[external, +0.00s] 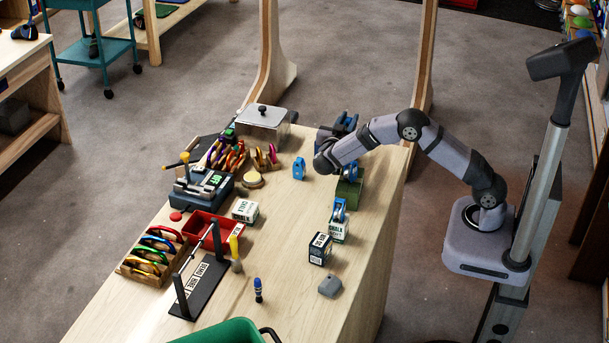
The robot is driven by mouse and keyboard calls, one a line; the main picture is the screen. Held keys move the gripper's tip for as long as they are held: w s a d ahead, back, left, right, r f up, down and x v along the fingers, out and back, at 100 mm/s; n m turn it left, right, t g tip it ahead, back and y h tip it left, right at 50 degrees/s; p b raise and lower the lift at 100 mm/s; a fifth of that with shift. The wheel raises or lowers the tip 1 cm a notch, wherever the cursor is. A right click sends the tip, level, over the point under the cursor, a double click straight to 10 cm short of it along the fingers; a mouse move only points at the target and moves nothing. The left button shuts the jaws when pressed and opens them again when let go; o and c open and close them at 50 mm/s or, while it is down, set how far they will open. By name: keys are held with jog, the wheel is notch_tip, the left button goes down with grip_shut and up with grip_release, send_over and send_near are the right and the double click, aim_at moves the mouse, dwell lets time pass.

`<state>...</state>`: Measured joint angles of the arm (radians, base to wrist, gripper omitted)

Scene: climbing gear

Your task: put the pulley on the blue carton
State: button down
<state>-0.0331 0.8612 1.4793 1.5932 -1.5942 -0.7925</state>
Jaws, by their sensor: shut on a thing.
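My gripper (337,130) is at the far right of the bench, partly hidden by my wrist. It is shut on a pulley, with a blue part (347,118) showing beside the dark jaws. Dark blue surfaces crowd together there; I cannot tell which belong to the blue carton or whether the pulley touches it. Another blue pulley (348,172) is on a green carton (348,192) just nearer. A further blue pulley (339,210) is on a white and green chalk carton (340,232). One more blue pulley (299,168) stands on the bare bench.
A dark carton (320,249) and a grey block (330,286) are at the front right. A lidded metal box (264,122) is left of my gripper. A red bin (207,235), a black stand (200,288) and carabiner racks fill the left. Bare wood (280,225) lies mid-bench.

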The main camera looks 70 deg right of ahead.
aim_at(347, 123)
jog(key=shift+f, duration=0.15)
jog(key=c, duration=1.5)
grip_release()
jog(key=shift+r, duration=0.2)
jog(key=a, duration=0.1)
jog(key=a+b, duration=0.2)
jog(key=shift+f, duration=0.25)
notch_tip(347, 123, up, 8)
jog(key=shift+f+b, duration=0.25)
jog(key=shift+b, duration=0.3)
jog(key=shift+d, duration=0.1)
